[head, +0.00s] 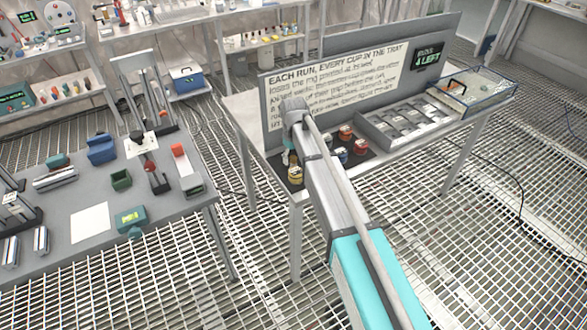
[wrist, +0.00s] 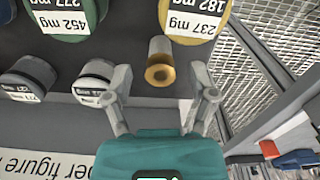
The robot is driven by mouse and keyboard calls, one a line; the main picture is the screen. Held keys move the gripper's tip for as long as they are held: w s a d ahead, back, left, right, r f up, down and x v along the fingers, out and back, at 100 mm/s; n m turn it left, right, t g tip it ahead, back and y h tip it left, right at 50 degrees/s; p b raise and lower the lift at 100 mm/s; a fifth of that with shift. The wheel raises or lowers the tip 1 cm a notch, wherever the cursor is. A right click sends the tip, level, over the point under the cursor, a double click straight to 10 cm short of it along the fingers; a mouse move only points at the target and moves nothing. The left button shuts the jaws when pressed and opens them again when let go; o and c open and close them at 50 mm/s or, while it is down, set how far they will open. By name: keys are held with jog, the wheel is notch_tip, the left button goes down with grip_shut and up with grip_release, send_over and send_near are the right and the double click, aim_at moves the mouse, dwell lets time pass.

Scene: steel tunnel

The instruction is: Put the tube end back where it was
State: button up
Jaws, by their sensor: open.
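A small brass-coloured tube end (wrist: 160,62) stands on the dark mat in the wrist view, its round open end toward me. My gripper (wrist: 160,92) is open, with one finger on each side of the tube end and slightly nearer the camera. The fingers look apart from it. The left finger is close beside a small white labelled weight (wrist: 96,82); whether they touch I cannot tell. In the head view my arm covers much of the mat, and I cannot make out the tube end there.
A yellow-rimmed weight (wrist: 192,14), a green one (wrist: 97,22) and a small grey one (wrist: 28,78) surround the spot. In the head view a printed board (head: 335,92) stands behind the mat. A grey compartment tray (head: 372,128) lies to the right, beside a clear box (head: 480,92).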

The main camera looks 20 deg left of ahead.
jog(key=shift+f+b, duration=0.45)
jog(key=shift+f, duration=0.25)
grip_shut()
dwell(0.3)
jog(key=shift+r, duration=0.1)
notch_tip(320, 180, up, 3)
jog(key=p, duration=0.2)
jog(key=shift+f+p, duration=0.2)
jog(key=shift+p, duration=0.2)
jog(key=s+d+r+p, duration=0.1)
jog(key=r+p, duration=0.1)
jog(key=s+r+p, duration=0.2)
jog(key=s+d+r+p, duration=0.1)
jog(key=r+p, duration=0.1)
jog(key=shift+s+d+r+p, duration=0.15)
jog(key=shift+d+r+p, duration=0.2)
jog(key=s+d+r+p, duration=0.3)
jog(key=s+d, duration=0.1)
jog(key=s, duration=0.3)
jog(key=shift+s+d+r+p, duration=0.3)
jog(key=shift+d, duration=0.05)
